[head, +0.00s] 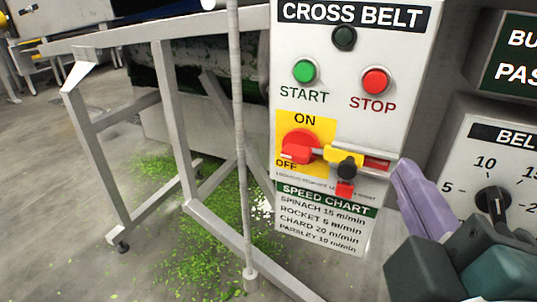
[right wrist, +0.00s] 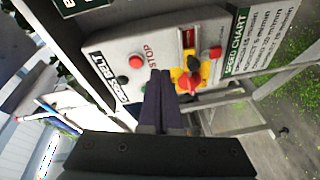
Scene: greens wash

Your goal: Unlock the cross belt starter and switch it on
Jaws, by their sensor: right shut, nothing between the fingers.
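The cross belt starter panel (head: 395,60) fills the middle of the head view, with a green START button (head: 305,71) and a red STOP button (head: 375,81). Below them, a red rotary switch (head: 300,145) sits on a yellow ON/OFF plate, its handle toward OFF. A yellow piece with a black knob (head: 347,168), a small metal bar and a red tag (head: 344,190) sits right of the switch. My right gripper (head: 405,170) is shut and empty, just right of this lock hardware. The right wrist view shows its fingers (right wrist: 160,80) in front of the panel. My left gripper is not in view.
A speed chart (head: 325,220) is below the switch. A belt speed dial (head: 493,200) is on a box at the right. A metal frame with a thin upright post (head: 238,120) stands left of the panel. Green scraps (head: 215,250) lie on the floor.

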